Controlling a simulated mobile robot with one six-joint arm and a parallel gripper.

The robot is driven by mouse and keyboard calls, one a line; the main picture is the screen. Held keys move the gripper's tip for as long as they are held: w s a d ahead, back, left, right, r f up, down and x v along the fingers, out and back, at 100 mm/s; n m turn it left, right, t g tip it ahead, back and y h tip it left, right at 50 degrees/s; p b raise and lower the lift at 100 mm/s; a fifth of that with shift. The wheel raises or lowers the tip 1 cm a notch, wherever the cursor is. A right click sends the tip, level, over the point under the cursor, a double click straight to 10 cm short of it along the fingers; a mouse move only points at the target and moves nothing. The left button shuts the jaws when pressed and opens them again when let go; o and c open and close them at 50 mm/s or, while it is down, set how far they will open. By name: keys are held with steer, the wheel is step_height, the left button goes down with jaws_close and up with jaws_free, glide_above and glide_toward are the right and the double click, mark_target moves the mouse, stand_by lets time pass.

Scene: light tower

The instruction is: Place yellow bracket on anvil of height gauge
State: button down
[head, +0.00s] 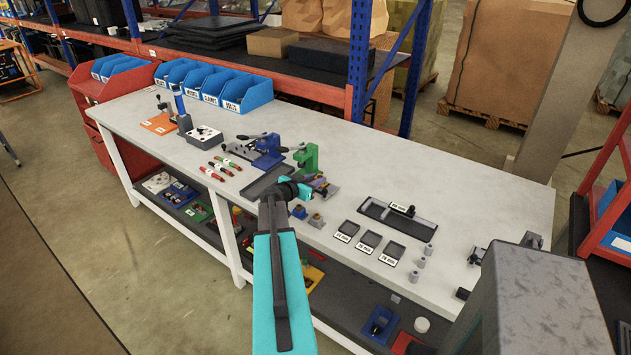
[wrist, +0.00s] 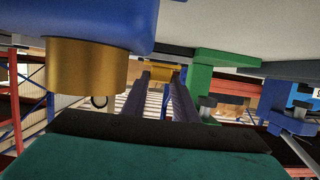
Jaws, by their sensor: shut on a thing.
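My gripper (head: 318,184) is low over the middle of the bench, just in front of a green fixture (head: 308,157). In the wrist view its two dark fingers (wrist: 162,88) are shut on a small yellow piece, the yellow bracket (wrist: 158,72), at their tips. The bracket is mostly hidden in the head view. An upright device with a blue column (head: 179,102), perhaps the height gauge, stands at the bench's far left, well apart from my gripper. Its anvil is too small to make out.
The green fixture also shows in the wrist view (wrist: 213,82), close right of the fingers. A gold cylinder (wrist: 85,68) on a blue body is close left.

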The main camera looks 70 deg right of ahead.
steer(key=shift+f+b, duration=0.1)
steer(key=shift+b, duration=0.2)
steer(key=c, duration=1.4)
jaws_free()
steer(key=shift+p, duration=1.25)
steer(key=shift+w+a+b, duration=0.15)
steer(key=shift+a+b, duration=0.25)
steer(key=shift+a, duration=0.1)
steer(key=shift+b+v, duration=0.95)
steer(key=shift+v, duration=0.4)
steer(key=shift+b+v, duration=1.75)
steer(key=shift+v, duration=3.3)
